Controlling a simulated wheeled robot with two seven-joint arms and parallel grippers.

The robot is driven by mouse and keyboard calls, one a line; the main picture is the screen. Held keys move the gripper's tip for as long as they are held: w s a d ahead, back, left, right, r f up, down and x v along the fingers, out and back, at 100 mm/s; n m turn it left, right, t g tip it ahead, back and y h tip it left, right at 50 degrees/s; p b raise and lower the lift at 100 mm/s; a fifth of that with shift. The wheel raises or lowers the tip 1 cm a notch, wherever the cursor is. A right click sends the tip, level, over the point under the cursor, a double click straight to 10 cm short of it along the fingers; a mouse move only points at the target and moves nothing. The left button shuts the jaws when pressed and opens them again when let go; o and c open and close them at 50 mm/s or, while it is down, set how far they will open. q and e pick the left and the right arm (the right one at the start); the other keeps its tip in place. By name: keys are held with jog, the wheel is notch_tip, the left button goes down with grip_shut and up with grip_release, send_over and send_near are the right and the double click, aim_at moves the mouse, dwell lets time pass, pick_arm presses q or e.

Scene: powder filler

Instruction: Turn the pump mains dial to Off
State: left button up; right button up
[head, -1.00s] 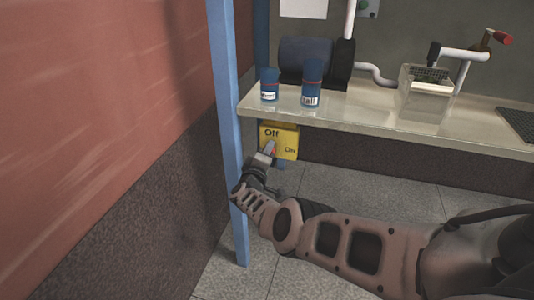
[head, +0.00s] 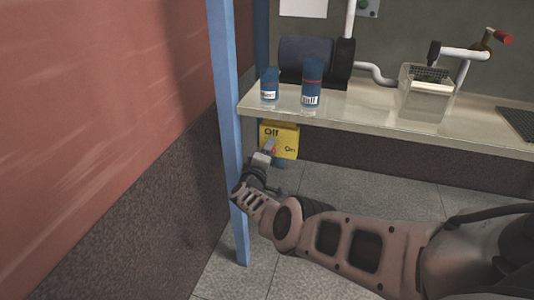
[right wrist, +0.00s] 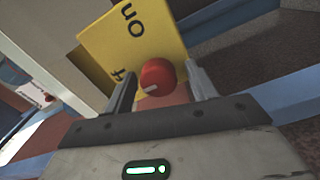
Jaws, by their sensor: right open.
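The pump mains dial is a red round knob (right wrist: 157,75) with a white mark, on a yellow box (right wrist: 120,45) in the right wrist view. The box (head: 287,136) hangs under the bench's left end in the head view, lettered "Off" at upper left and "On" at lower right. My right gripper (right wrist: 162,85) is open, with one finger on each side of the knob; I cannot tell if they touch it. In the head view my right gripper (head: 266,156) is in front of the box and hides most of the knob. My left gripper is not in view.
A blue post (head: 228,130) stands just left of the gripper, beside a red and dark wall (head: 110,120). The bench (head: 370,115) is above, with two blue jars (head: 311,84), a pump (head: 318,60) and a clear container (head: 425,92). The floor below is clear.

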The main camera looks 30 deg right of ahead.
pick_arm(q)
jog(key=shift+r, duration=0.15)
pick_arm(e)
jog(key=shift+a, duration=0.1)
pick_arm(q)
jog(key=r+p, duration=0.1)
jog(key=p, duration=0.3)
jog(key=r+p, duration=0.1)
jog(key=p, duration=0.3)
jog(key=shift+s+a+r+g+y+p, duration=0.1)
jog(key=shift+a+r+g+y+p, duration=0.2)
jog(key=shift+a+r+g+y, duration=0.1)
pick_arm(e)
jog(key=v, duration=1.6)
